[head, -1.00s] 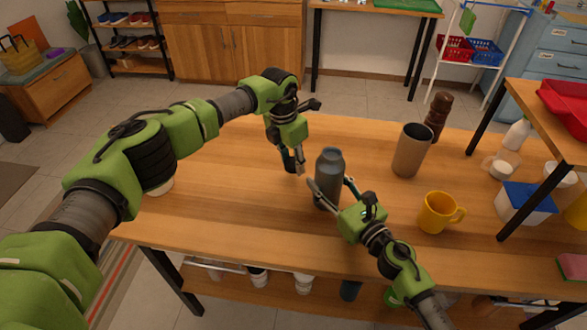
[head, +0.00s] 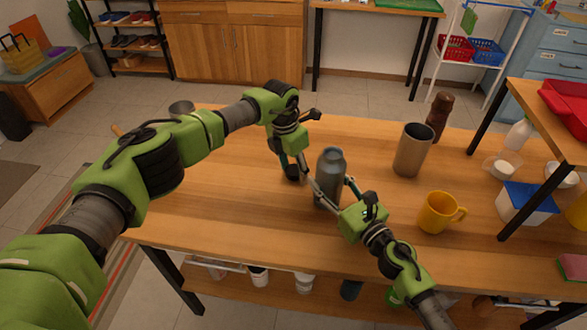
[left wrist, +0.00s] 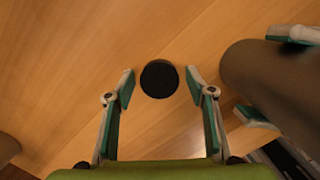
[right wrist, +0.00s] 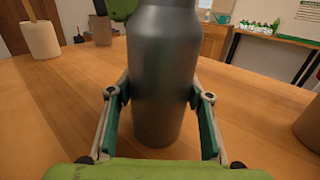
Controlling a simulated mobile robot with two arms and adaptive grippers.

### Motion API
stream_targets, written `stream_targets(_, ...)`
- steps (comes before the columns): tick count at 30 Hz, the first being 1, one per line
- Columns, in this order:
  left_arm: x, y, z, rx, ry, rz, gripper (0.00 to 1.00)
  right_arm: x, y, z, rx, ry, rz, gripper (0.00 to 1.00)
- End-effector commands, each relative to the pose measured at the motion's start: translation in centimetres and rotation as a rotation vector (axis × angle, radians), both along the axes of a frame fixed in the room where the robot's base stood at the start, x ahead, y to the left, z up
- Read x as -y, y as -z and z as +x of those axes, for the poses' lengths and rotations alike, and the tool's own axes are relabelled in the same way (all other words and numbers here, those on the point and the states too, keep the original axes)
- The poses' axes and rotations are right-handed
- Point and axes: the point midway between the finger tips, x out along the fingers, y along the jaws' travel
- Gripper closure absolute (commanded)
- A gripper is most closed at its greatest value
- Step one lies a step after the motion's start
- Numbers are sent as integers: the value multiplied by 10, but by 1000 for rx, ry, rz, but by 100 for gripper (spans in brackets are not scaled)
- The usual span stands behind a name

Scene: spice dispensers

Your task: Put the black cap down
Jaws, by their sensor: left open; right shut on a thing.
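The black cap (left wrist: 159,79) shows in the left wrist view as a dark round disc over the wood table, between the fingertips of my left gripper (left wrist: 159,78), with a gap on each side. That gripper is open; it also shows in the head view (head: 296,172), left of the bottle. My right gripper (right wrist: 159,88) is shut on the grey bottle (right wrist: 165,75), which stands upright on the table. The bottle also shows in the head view (head: 329,178) and at the right of the left wrist view. How the cap touches the table is hard to tell.
On the table (head: 230,210), a grey-brown tumbler (head: 411,152), a brown pepper mill (head: 438,112) and a yellow mug (head: 437,212) stand right of the bottle. A blue-lidded tub (head: 525,203) is by the raised shelf at right. The front left tabletop is clear.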

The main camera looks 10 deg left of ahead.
Motion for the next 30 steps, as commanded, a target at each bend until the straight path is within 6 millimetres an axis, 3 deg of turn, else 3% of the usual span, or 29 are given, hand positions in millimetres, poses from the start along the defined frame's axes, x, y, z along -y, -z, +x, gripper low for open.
stream_targets(5,-2,-21,-1,4,1,-2,50,0,0,0,-1,0,0,92)
stream_targets(18,-11,-106,-12,3,0,0,50,0,0,0,-1,0,0,92)
stream_targets(25,-8,-121,-12,6,-9,-40,45,0,0,0,-1,-1,0,92)
stream_targets(30,14,-132,5,53,-73,-300,45,0,1,0,-1,0,0,92)
